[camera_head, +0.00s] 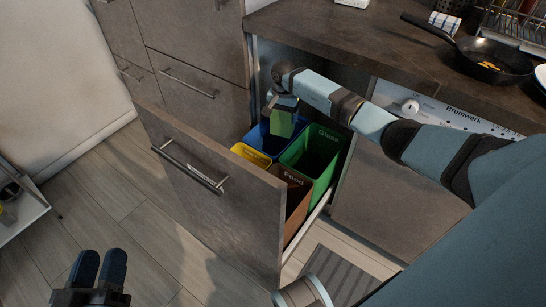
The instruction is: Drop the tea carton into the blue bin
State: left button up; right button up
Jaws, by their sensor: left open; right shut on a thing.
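The tea carton (282,124) is a greenish box, partly covered from above by my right gripper (286,103). My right gripper points down and is shut on the carton over the blue bin (259,138). The carton's lower part appears at the level of the bin's opening; I cannot tell how deep it sits. The blue bin stands at the back of the pulled-out drawer, and its inside is mostly hidden. My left gripper (99,268) is open and empty at the lower left, above the floor, well away from the bins.
The drawer (215,205) also holds a yellow bin (251,155), a green "Glass" bin (318,152) and a brown "Food" bin (293,180). A worktop with a frying pan (490,62) lies behind my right arm.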

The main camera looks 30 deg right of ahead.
jog(key=shift+f+b, duration=1.1)
jog(key=shift+f, duration=1.05)
pick_arm(q)
jog(key=shift+g, duration=0.8)
notch_tip(320, 180, down, 4)
jog(key=shift+d+f, duration=0.1)
jog(key=shift+d, duration=0.05)
pick_arm(e)
jog(key=o, duration=0.8)
notch_tip(320, 180, up, 7)
jog(key=p, duration=0.2)
jog(key=shift+p, duration=0.35)
jog(key=shift+r, duration=0.3)
pick_arm(q)
jog(key=shift+t, duration=0.8)
notch_tip(320, 180, up, 4)
jog(key=shift+r, duration=0.2)
jog(key=shift+a+f, duration=0.1)
jog(key=shift+a, duration=0.1)
